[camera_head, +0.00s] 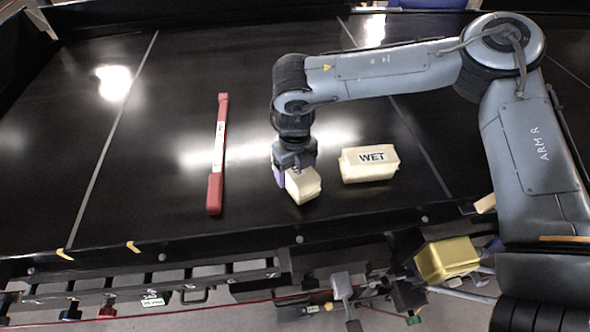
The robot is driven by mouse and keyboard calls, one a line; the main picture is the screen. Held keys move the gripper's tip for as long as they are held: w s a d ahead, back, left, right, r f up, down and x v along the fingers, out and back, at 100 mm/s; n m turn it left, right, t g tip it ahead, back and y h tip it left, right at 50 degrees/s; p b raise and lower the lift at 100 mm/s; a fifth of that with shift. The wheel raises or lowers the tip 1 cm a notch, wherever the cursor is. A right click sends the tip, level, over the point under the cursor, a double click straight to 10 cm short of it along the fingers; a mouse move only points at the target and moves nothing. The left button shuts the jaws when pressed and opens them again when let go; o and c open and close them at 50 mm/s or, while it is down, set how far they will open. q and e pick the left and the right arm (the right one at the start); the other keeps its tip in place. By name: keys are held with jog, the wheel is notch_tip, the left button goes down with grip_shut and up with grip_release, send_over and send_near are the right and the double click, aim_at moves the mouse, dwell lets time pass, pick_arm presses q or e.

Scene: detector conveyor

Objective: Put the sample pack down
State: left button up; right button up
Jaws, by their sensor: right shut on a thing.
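A cream sample pack (304,187) is in my right gripper (294,168), near the front edge of the black conveyor belt (160,190). The gripper points down and is shut on the pack. The pack is at or just above the belt; I cannot tell if it touches. A second cream pack marked "WET" (368,164) lies on the belt just right of it, apart from it. My left gripper is not in view.
A red bar with a white label (217,155) lies on the belt left of the gripper. A yellow container (446,259) is below the belt's front rail (200,242) at the right. The left part of the belt is clear.

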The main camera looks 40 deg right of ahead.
jog(key=shift+f, duration=0.2)
jog(key=o, duration=1.4)
jog(key=shift+f, duration=0.15)
notch_tip(320, 180, up, 12)
jog(key=shift+r, duration=0.15)
